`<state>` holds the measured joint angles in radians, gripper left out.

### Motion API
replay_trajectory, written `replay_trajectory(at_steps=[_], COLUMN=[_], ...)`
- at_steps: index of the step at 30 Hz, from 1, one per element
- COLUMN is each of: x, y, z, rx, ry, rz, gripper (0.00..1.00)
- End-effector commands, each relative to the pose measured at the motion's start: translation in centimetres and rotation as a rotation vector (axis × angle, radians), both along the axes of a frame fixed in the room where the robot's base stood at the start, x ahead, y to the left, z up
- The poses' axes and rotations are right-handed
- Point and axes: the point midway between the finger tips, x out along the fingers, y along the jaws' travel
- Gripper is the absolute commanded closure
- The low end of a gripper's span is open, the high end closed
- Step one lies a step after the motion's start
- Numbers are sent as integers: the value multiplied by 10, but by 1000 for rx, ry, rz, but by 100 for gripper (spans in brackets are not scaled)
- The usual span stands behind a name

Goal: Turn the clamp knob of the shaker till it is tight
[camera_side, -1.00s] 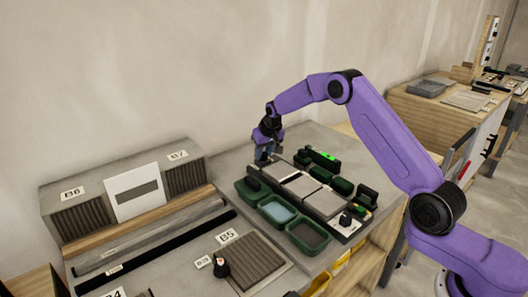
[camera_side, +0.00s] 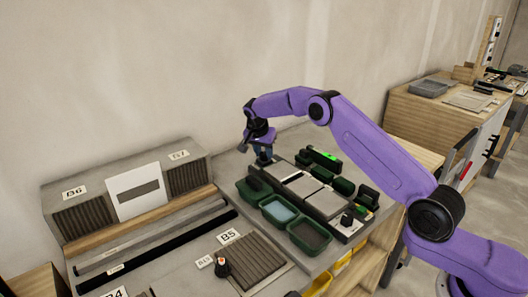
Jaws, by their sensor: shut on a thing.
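The shaker looks to be the long grey-topped unit (camera_side: 325,203) with pale square tiles on it, set slantwise on the bench. My gripper (camera_side: 264,161) points down at its far left end, low over the bench top. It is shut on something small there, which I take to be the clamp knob. The knob itself is hidden by the fingers and too small to make out, so I cannot tell how tight it is.
Green trays (camera_side: 279,211) line the unit's near side. A green-lit device (camera_side: 323,158) and dark green blocks stand behind it. A small black knob-like part (camera_side: 347,218) is at its near end.

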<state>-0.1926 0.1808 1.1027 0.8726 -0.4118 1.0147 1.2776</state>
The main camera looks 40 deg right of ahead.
Motion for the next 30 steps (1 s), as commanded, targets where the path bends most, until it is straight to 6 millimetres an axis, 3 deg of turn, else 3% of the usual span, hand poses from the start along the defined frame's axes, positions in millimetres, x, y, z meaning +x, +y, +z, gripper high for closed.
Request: replay_trajectory(at_steps=[9, 25, 26, 27, 28, 30], x=[0, 0, 0, 0, 0, 0], y=[1, 1, 1, 1, 1, 1], z=[0, 0, 0, 0, 0, 0], rx=[2, 3, 3, 3, 3, 3], ry=[3, 2, 2, 2, 2, 1], rz=[-116, -138, -138, -137, -137, -136], gripper=[98, 98, 61, 48, 42, 42])
